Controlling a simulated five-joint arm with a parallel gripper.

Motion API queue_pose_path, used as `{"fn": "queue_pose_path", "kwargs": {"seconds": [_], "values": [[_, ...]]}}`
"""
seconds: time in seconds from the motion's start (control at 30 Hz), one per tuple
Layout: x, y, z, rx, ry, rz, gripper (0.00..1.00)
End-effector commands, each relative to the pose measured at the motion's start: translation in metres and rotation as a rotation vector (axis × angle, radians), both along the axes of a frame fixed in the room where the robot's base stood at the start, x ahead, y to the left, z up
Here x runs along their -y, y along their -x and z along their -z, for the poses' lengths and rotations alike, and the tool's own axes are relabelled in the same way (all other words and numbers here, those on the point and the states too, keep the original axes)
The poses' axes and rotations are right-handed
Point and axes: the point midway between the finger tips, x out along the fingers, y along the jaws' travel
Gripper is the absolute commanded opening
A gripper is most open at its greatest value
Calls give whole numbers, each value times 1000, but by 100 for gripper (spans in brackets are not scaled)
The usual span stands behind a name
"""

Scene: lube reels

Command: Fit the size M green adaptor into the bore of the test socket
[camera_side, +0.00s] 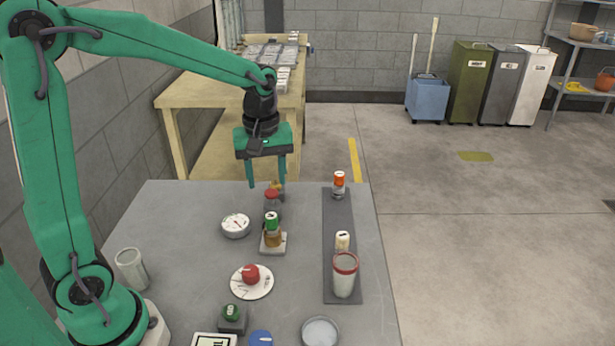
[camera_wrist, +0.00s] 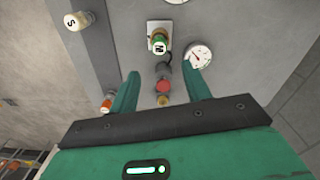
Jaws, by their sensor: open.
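The green adaptor (camera_side: 271,220), marked M on its pale top in the wrist view (camera_wrist: 159,42), stands upright at the top of a brass-coloured socket (camera_side: 273,238). The socket is on a small white square plate (camera_side: 278,248); the plate also shows in the wrist view (camera_wrist: 152,27). How deep the adaptor sits, and the bore itself, are hidden. My gripper (camera_side: 267,184) is open and empty, pointing down behind and above the adaptor, apart from it. In the wrist view, the adaptor lies beyond my fingertips (camera_wrist: 165,82).
A red-capped item (camera_side: 271,196) and a small yellow item stand near my fingers. A dial gauge (camera_side: 236,225) is left of the socket. The dark strip (camera_side: 330,215) holds an orange-topped piece (camera_side: 339,184), a cream piece marked S (camera_side: 342,241) and a red-rimmed cup (camera_side: 344,278).

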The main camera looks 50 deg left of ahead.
Motion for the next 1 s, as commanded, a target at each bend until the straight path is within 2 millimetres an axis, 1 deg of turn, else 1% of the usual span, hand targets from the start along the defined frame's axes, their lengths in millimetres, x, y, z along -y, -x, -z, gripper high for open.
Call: {"fn": "queue_pose_path", "kwargs": {"seconds": [0.17, 0.27, 0.4, 0.6, 0.8, 1.0], "values": [[3, 15, -16, 51, -6, 96, 48], [5, 28, -28, 89, -14, 180, 48], [9, 49, -44, 154, -35, 317, 48], [13, 81, -59, 242, -78, 514, 48], [16, 112, -68, 327, -138, 707, 48], [19, 138, -70, 396, -204, 880, 48]]}}
